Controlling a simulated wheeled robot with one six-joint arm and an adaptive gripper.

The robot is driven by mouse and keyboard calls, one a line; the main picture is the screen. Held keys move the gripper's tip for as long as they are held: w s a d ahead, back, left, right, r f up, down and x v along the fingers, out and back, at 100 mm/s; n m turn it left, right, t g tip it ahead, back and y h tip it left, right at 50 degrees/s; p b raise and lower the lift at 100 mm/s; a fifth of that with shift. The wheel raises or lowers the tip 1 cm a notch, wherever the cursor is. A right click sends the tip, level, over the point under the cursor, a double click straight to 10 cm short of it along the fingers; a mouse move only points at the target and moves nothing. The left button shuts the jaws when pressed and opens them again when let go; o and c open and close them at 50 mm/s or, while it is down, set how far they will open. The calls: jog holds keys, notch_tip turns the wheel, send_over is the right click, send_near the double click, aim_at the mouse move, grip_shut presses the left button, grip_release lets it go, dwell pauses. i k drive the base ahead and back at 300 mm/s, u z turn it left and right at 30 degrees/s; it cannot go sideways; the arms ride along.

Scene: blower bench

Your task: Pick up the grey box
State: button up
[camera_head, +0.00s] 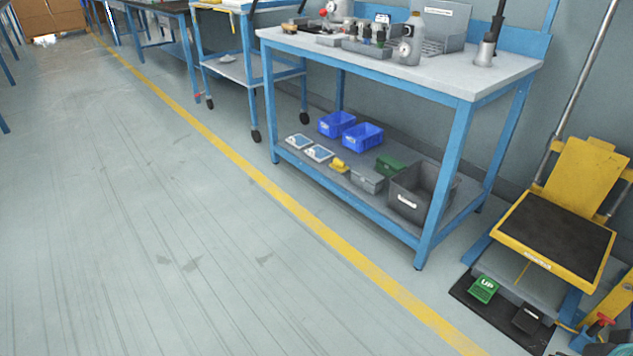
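A small grey box (367,180) with a lid sits on the lower shelf (385,212) of the blue-framed bench, near its front edge. A larger dark grey open bin (407,200) with a white label stands to its right. A green box (391,165) is just behind the grey box, and a small yellow item (339,165) lies to its left. My gripper is not in view.
Two blue bins (362,136) and two flat white-and-blue items (319,153) share the shelf. The worktop (300,40) above holds bottles and parts. A yellow lift platform (555,235) with foot pedals stands at right. The floor in front is clear, crossed by a yellow line.

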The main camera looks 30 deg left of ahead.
aim_at(371, 181)
jog(key=u, duration=1.95)
jog(key=i, duration=3.05)
jog(key=z, duration=1)
jog(key=i, duration=0.45)
jog(key=z, duration=0.45)
